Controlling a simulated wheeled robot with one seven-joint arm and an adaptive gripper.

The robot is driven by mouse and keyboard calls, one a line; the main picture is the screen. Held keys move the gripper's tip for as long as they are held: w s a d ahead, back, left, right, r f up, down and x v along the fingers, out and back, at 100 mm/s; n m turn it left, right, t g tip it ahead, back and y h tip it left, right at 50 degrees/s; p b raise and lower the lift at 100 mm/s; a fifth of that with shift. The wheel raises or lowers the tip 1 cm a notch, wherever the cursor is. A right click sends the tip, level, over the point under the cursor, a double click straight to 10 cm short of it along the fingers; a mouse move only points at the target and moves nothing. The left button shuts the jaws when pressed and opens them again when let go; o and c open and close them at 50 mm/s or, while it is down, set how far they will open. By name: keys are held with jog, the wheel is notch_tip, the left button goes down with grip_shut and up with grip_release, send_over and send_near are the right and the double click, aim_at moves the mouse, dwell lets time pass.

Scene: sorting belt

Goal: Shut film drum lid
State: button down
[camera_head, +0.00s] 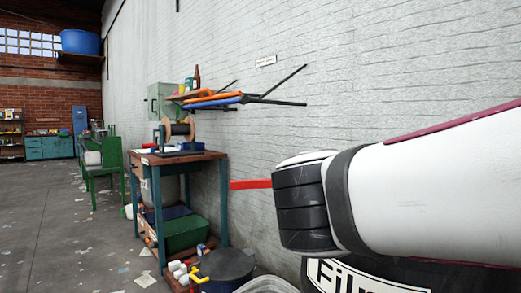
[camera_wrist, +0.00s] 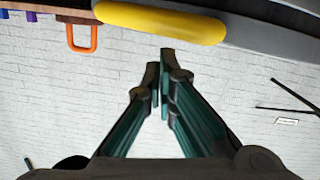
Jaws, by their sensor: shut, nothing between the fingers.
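The film drum (camera_head: 345,277) is a dark drum with a white "Film" label at the bottom right of the head view, largely hidden under my arm. A red bar (camera_head: 250,184) sticks out to the left from behind my arm; I cannot tell whether it belongs to the lid. In the wrist view, a grey curved edge (camera_wrist: 265,35) with a thick yellow bar (camera_wrist: 160,22) crosses the top; I cannot tell whether this is the lid. My gripper (camera_wrist: 161,82) is shut and empty, its teal fingers below the yellow bar in that view. The head view does not show its fingers.
A wooden-topped workbench (camera_head: 175,157) with a spool stands by the white brick wall. A dark round container (camera_head: 226,265) with a yellow part stands on the floor. Rods (camera_head: 275,90) jut from above the bench. An orange loop (camera_wrist: 82,37) shows in the wrist view.

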jog(key=shift+s+f, duration=0.1)
jog(key=shift+f, duration=0.95)
